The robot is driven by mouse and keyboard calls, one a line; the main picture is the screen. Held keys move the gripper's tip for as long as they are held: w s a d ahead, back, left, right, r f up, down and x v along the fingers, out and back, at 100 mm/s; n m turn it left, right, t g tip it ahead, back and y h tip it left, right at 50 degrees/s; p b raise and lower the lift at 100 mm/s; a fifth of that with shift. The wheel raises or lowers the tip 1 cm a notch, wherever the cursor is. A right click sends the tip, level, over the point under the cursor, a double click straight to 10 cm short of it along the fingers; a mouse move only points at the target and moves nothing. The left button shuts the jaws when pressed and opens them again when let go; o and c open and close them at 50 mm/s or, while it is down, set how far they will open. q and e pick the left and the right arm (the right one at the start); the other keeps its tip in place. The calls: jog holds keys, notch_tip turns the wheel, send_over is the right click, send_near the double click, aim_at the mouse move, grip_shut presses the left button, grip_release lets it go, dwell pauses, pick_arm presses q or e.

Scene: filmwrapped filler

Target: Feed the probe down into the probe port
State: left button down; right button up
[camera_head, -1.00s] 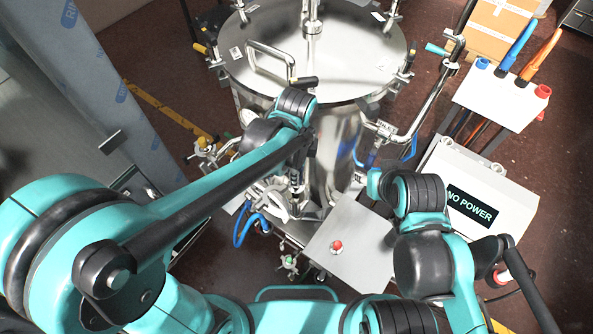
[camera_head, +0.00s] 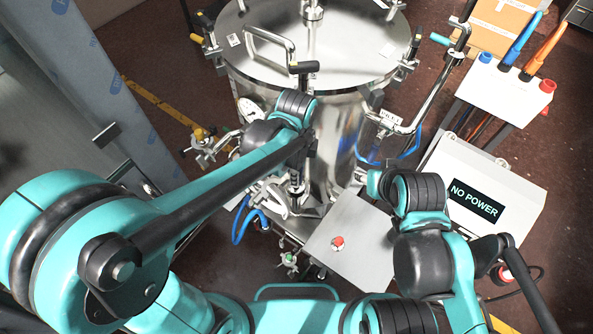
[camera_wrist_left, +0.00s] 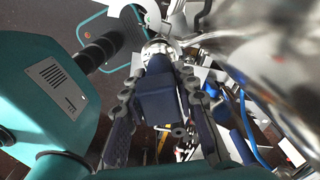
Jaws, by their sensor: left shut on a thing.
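My left gripper (camera_wrist_left: 160,80) is shut on a dark navy block-like body, apparently the probe (camera_wrist_left: 160,100), in the left wrist view. One finger lies on each side of it. Beyond the held body is a bright round metal fitting (camera_wrist_left: 155,49). I cannot tell whether this is the port, or whether the two touch. In the head view my left gripper (camera_head: 297,175) is low in front of the steel vessel (camera_head: 335,140), mostly hidden by its own wrist. The probe's lower end is not clear. My right arm is folded at the right; its gripper does not show.
The vessel's lid (camera_head: 345,45) carries a bent handle (camera_head: 268,42). A grey box with a red button (camera_head: 337,243) stands low in front. A "NO POWER" cabinet (camera_head: 500,185) and bent pipe (camera_head: 440,80) stand right. Valves (camera_head: 205,145) and blue hoses (camera_head: 240,225) crowd the vessel's left side.

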pick_arm(q)
jog(key=shift+f, duration=0.3)
jog(key=shift+f+b, duration=0.45)
jog(key=shift+b, duration=0.15)
jog(key=shift+f, duration=0.2)
dwell(0.6)
jog(key=c, duration=1.1)
grip_release()
jog(key=shift+r, duration=0.1)
notch_tip(320, 180, up, 12)
jog(key=shift+f, duration=0.1)
